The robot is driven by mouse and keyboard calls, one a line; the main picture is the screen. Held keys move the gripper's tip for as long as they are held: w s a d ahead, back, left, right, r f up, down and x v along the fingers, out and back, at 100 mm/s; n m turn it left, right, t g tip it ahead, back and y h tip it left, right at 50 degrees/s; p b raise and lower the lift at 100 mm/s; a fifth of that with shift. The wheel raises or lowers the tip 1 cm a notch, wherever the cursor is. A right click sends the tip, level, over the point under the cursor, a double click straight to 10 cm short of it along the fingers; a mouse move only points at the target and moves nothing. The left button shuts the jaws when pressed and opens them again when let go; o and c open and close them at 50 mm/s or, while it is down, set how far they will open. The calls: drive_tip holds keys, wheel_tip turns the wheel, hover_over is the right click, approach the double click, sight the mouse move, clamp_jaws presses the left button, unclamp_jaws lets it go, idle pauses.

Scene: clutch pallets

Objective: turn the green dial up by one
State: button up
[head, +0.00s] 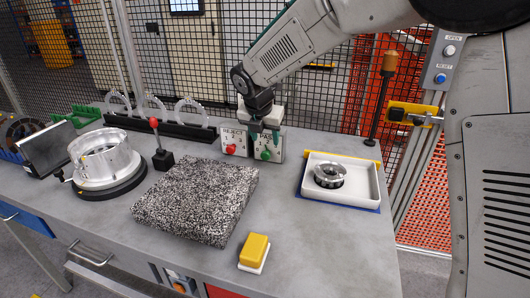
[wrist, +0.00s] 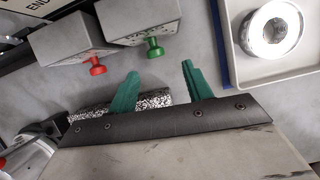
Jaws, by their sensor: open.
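The green dial (head: 265,154) is a small knob on the front of the right-hand grey box, whose label is partly hidden by my gripper. In the wrist view the green dial (wrist: 154,47) sticks out from its box (wrist: 135,18), just beyond the fingertips and roughly between their lines. My gripper (wrist: 158,76) has green fingers spread apart with nothing between them. In the head view my gripper (head: 264,132) hangs in front of the box, close above the dial. I cannot tell the number it points at.
The red dial (head: 230,149) on the box marked REJECT sits close on the left. A white tray (head: 310,188) with a metal ring part (head: 329,170) lies to the right. A speckled slab (head: 195,200) and a yellow block (head: 255,247) lie in front. A red-knobbed lever (head: 154,123) stands left.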

sight(265, 152)
drive_tip(key=shift+n, duration=0.4)
drive_tip(key=x, duration=0.5)
drive_tip(key=a+x, duration=0.1)
drive_tip(key=x, duration=0.2)
drive_tip(key=shift+w+d+f, duration=0.1)
drive_tip(key=shift+w+f, duration=0.1)
drive_tip(key=shift+w, duration=0.15)
drive_tip(key=c, duration=1)
drive_tip(key=shift+o, duration=0.2)
